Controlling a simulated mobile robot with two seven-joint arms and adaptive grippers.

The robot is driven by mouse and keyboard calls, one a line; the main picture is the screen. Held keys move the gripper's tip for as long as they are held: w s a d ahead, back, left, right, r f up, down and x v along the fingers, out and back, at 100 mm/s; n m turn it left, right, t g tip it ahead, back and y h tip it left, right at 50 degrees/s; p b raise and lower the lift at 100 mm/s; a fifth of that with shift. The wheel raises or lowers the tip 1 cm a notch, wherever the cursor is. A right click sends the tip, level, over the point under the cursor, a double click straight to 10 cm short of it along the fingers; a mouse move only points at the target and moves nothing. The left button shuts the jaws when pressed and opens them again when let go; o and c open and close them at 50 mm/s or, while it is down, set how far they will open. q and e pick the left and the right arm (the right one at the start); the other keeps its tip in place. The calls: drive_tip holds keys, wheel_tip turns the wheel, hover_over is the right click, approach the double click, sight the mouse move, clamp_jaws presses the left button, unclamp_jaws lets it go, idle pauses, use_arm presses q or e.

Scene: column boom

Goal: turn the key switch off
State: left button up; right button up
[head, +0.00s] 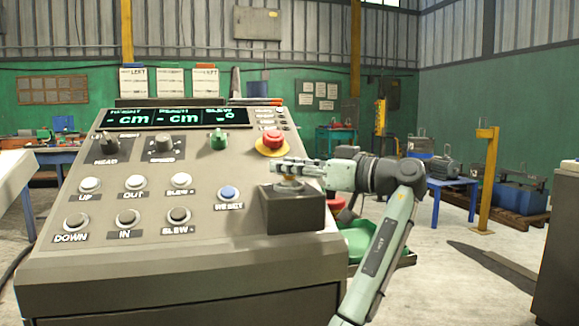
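A grey sloped control panel (140,265) stands in front of me. A green knob (219,140) stands up near its top, left of the red mushroom button (272,142); it may be the key switch, but no label on it is readable.
The HEAD knob (108,148) and another selector knob (163,145) sit at the panel's upper left. Several push buttons, including a blue RESET (228,194), lie lower. A lit display (175,117) runs along the top. Open floor lies to the right.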

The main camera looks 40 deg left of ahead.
use_arm(q)
drive_tip(key=d, duration=1.2)
idle(0.3)
